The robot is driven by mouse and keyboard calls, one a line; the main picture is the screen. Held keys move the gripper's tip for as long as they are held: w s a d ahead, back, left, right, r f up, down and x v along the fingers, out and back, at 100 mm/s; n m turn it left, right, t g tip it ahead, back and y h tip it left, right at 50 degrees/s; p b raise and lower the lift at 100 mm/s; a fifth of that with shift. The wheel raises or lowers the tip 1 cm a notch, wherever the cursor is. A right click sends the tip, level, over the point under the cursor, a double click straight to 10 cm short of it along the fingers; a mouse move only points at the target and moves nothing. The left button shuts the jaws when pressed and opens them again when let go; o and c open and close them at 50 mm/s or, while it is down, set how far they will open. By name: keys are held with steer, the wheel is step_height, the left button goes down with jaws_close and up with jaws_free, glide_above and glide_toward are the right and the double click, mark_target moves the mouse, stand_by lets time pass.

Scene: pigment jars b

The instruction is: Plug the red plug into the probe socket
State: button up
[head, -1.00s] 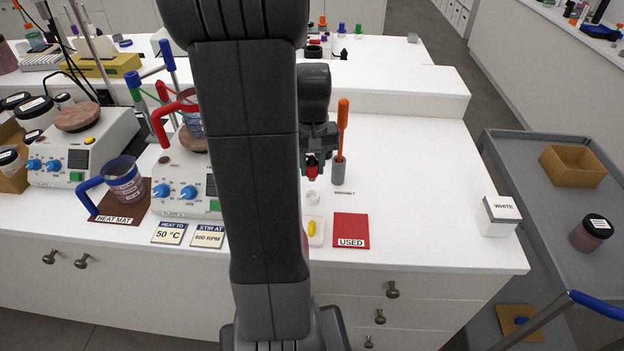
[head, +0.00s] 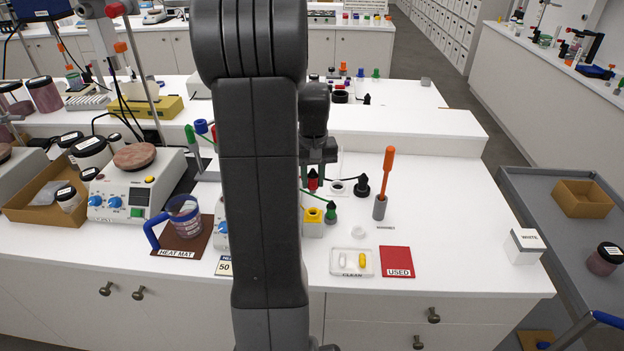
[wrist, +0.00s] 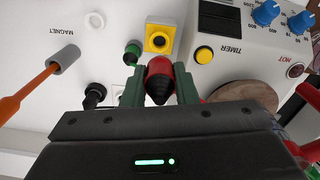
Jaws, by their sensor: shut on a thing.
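My gripper (wrist: 159,83) is shut on the red plug (wrist: 159,70), which has a black tapered tip. The plug also shows small between the fingers in the head view (head: 313,180). A yellow socket block (wrist: 160,40) with a dark round hole lies just beyond the plug tip in the wrist view, apart from it. In the head view the yellow block (head: 313,216) stands on the bench in front of and below my gripper, partly hidden by my arm. I see no label naming it as the probe socket.
A green plug (wrist: 132,52) stands close beside the yellow block, and a black plug (head: 361,186) stands farther right. The orange-handled rod stands in a grey holder (head: 379,207). A hotplate (wrist: 245,65) is close on the other side.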

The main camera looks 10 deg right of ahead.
mark_target(313, 192)
steer(key=shift+f+b, duration=1.95)
steer(key=shift+f, duration=1)
steer(key=shift+f+b, duration=0.75)
steer(key=shift+f, duration=0.55)
steer(key=o, duration=1)
steer(key=shift+r, duration=0.1)
steer(key=shift+o, duration=0.2)
step_height(313, 192, up, 14)
steer(key=shift+f+b, duration=0.1)
steer(key=shift+b, duration=0.35)
